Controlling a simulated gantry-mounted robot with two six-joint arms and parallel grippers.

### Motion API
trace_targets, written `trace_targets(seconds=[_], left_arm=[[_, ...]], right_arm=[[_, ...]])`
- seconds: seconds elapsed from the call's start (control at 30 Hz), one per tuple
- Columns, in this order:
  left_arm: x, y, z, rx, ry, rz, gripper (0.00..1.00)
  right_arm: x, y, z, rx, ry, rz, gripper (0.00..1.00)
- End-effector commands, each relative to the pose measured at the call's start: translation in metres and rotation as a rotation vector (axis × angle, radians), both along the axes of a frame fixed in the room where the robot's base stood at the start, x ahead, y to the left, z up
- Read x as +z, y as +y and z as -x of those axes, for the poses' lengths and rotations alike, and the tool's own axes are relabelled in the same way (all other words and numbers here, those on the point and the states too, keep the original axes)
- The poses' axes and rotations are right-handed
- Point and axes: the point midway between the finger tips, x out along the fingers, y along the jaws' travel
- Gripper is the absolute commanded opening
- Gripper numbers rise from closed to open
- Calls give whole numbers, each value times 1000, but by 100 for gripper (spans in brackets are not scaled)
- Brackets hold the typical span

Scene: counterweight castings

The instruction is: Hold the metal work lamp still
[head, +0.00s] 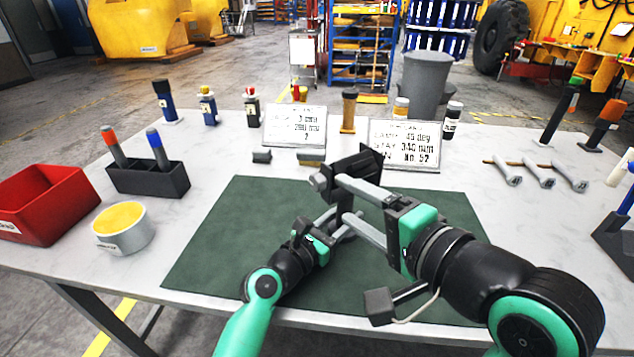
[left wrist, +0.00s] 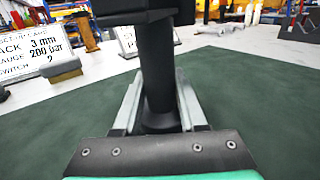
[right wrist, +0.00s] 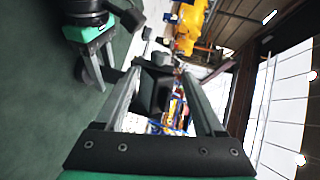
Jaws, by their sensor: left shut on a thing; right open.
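The metal work lamp has a dark boxy head (head: 357,168) above the green mat, with a grey knob on its left side. Its dark post (left wrist: 158,75) stands upright in the left wrist view, between the fingers of my left gripper (left wrist: 158,108). That gripper is shut on the post low down, near the mat. My right gripper (head: 338,200) is open at the lamp head, its fingers apart. In the right wrist view the lamp head (right wrist: 152,92) shows between these fingers; I cannot tell whether they touch it. My right gripper partly hides the post in the head view.
The green mat (head: 225,235) is clear on its left. Two printed sign cards (head: 295,126) (head: 405,143) stand behind it. A red bin (head: 45,200), a yellow-topped tin (head: 123,228) and a dark marker holder (head: 150,180) stand left. Several wrenches (head: 538,174) lie right.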

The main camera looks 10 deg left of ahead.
Motion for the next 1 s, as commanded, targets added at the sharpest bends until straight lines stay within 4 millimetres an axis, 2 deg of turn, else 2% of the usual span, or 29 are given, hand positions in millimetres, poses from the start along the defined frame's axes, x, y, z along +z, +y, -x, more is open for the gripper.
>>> trace_targets(seconds=[0.2, 0.4, 0.6, 0.87, 1.0], left_arm=[[3, 0, 0, 1, -5, 2, 0], [3, 0, 0, 1, -4, 1, 0], [2, 0, 0, 1, -4, 1, 0], [3, 0, 0, 1, -4, 1, 0], [2, 0, 0, 1, -4, 1, 0]], right_arm=[[-12, 32, -37, 3, 4, 0, 71], [-19, 54, -63, 3, 1, -1, 71], [-23, 62, -74, 1, -1, -1, 71], [-23, 62, -75, 1, -1, -1, 71], [-23, 62, -75, 1, -1, -1, 46]])
